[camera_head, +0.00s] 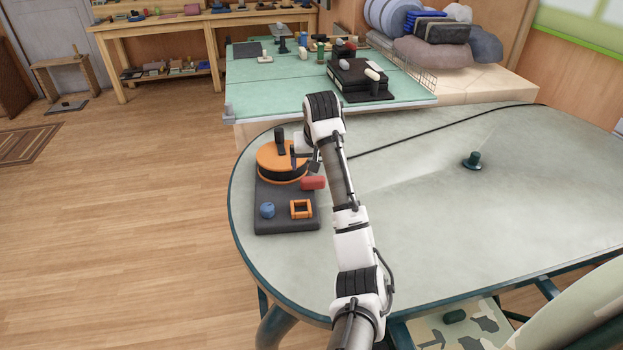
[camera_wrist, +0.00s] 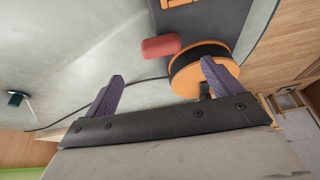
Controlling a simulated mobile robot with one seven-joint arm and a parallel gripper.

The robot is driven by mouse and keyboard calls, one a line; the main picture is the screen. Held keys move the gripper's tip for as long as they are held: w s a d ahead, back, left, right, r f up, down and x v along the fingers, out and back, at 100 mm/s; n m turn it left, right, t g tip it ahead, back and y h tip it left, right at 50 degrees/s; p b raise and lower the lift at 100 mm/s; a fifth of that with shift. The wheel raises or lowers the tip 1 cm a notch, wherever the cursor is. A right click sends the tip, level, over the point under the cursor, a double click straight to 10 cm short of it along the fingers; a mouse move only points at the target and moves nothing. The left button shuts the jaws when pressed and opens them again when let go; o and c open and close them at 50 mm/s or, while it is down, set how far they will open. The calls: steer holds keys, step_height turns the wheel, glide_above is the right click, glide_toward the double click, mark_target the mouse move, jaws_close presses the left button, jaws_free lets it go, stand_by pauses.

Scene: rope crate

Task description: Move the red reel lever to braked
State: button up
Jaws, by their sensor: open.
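The red lever (camera_head: 312,182) sticks out at the right side of the orange and black reel (camera_head: 281,162). The reel sits on a dark base plate (camera_head: 286,218) at the table's left end. My gripper (camera_wrist: 158,80) is open with nothing between its purple fingers. In the wrist view the red lever (camera_wrist: 160,46) lies beyond the fingertips, apart from them, and the reel (camera_wrist: 205,72) is partly hidden behind the right finger. In the head view my gripper is beside the reel's upper right, largely hidden by my arm.
On the base plate are a blue knob (camera_head: 267,210) and an orange square frame (camera_head: 301,209). A black rope (camera_head: 440,128) runs from the reel across the table (camera_head: 440,210). A dark green post (camera_head: 473,160) stands at right. A green workbench (camera_head: 275,90) is behind.

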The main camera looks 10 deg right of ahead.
mark_target(313, 179)
steer(key=p+x, duration=0.1)
steer(key=x, duration=1)
steer(key=shift+w+p, duration=0.1)
steer(key=shift+p, duration=0.2)
steer(key=c, duration=1)
